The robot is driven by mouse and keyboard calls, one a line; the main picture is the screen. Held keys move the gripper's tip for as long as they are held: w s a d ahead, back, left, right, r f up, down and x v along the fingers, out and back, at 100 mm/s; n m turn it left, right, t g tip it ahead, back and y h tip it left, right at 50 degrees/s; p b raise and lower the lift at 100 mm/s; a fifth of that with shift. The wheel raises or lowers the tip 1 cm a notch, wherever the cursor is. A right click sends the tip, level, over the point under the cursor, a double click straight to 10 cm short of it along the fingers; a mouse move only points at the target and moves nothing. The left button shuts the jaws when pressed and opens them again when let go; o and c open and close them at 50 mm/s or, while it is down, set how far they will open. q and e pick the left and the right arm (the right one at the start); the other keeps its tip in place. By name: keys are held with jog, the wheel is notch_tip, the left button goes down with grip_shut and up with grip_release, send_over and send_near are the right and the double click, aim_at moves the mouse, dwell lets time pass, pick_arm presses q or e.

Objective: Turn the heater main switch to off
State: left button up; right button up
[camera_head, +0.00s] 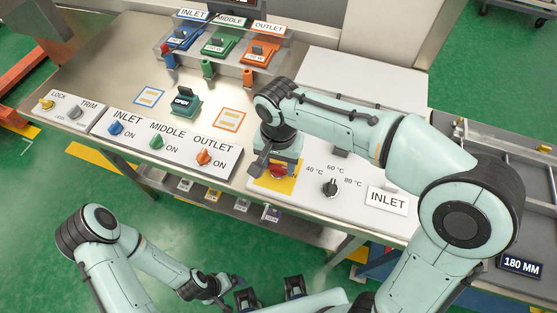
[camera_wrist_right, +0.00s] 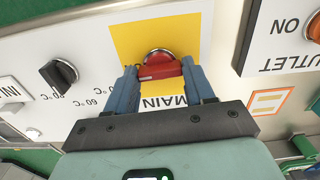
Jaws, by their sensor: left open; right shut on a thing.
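The heater main switch is a red rotary knob (camera_wrist_right: 158,58) on a yellow plate (camera_wrist_right: 125,42) with a partly hidden MAIN label, upside down in the right wrist view. Its red handle bar lies crosswise between the two blue fingers of my right gripper (camera_wrist_right: 160,76), which is shut on it. In the head view the red knob (camera_head: 283,173) shows just below my right gripper (camera_head: 279,162), which hides part of it and the plate. The switch's on or off marking is not readable. My left gripper (camera_head: 269,291) is open and empty at the bottom, in front of the console.
A black temperature knob (camera_head: 330,187) and an INLET card (camera_head: 387,200) are right of the switch. Left are the orange OUTLET knob (camera_head: 204,156), green MIDDLE knob (camera_head: 157,142) and blue INLET knob (camera_head: 115,128).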

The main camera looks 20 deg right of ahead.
jog(key=n+p, duration=0.1)
jog(key=n, duration=0.3)
jog(key=shift+n, duration=0.3)
jog(key=n+p, duration=0.1)
jog(key=n, duration=0.3)
jog(key=shift+n, duration=0.3)
jog(key=n, duration=0.4)
jog(key=shift+r+p, duration=0.1)
jog(key=shift+p, duration=0.25)
pick_arm(q)
jog(key=shift+w+r+p, duration=0.2)
jog(key=shift+w+r, duration=0.6)
jog(key=shift+r, duration=0.35)
jog(key=shift+w+r+p, duration=0.15)
jog(key=shift+w+r, duration=0.6)
jog(key=shift+r, duration=0.35)
pick_arm(e)
jog(key=shift+n, duration=2)
jog(key=o, duration=1)
jog(key=shift+o, duration=0.2)
